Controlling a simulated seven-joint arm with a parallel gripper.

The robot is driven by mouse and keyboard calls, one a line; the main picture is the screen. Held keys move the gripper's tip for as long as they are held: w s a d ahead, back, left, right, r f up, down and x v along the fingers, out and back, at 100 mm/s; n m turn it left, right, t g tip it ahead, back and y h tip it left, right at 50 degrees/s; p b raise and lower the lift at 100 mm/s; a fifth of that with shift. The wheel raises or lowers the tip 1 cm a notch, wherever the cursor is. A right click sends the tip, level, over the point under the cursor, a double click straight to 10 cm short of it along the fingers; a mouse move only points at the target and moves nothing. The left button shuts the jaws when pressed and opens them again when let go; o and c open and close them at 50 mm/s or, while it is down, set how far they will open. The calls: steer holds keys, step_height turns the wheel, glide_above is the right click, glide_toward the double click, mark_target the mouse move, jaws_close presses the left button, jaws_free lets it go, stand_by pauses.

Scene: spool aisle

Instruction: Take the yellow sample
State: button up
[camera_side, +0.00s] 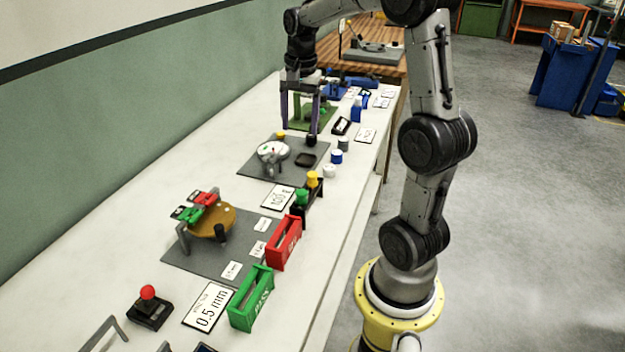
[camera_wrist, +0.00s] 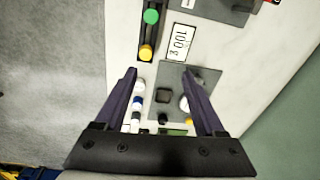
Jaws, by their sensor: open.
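A yellow round-topped piece (camera_side: 313,179) stands in a dark rack beside a green-topped one (camera_side: 301,196). In the wrist view the yellow top (camera_wrist: 146,52) and green top (camera_wrist: 151,16) sit in the black rack, ahead of the fingertips. A smaller yellow piece (camera_side: 281,135) shows beside the white scale dish (camera_side: 273,151); I cannot tell which yellow piece is the sample. My gripper (camera_side: 298,132) is open and empty, pointing down above the scale's grey mat (camera_side: 256,166). The wrist view also shows the open fingers (camera_wrist: 159,72), apart from the rack.
A small black tray (camera_side: 306,159) lies on the scale mat. White, blue and grey cylinders (camera_side: 336,157) stand along its right side. A 100 g card (camera_side: 277,196) lies near the rack. Red (camera_side: 283,244) and green (camera_side: 251,298) bins stand nearer the camera.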

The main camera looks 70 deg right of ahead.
steer(key=s+d+f+m, duration=0.1)
steer(key=s+d+f, duration=0.1)
steer(key=d+f, duration=0.15)
glide_above(312, 174)
steer(key=shift+g, duration=0.3)
steer(key=f, duration=0.7)
steer(key=shift+d+f, duration=0.2)
steer(key=shift+d, duration=0.1)
steer(key=shift+a+f, duration=0.15)
steer(key=shift+f, duration=1.3)
steer(key=shift+a+f, duration=0.1)
steer(key=shift+f, duration=1.3)
steer(key=shift+c, duration=0.4)
jaws_close()
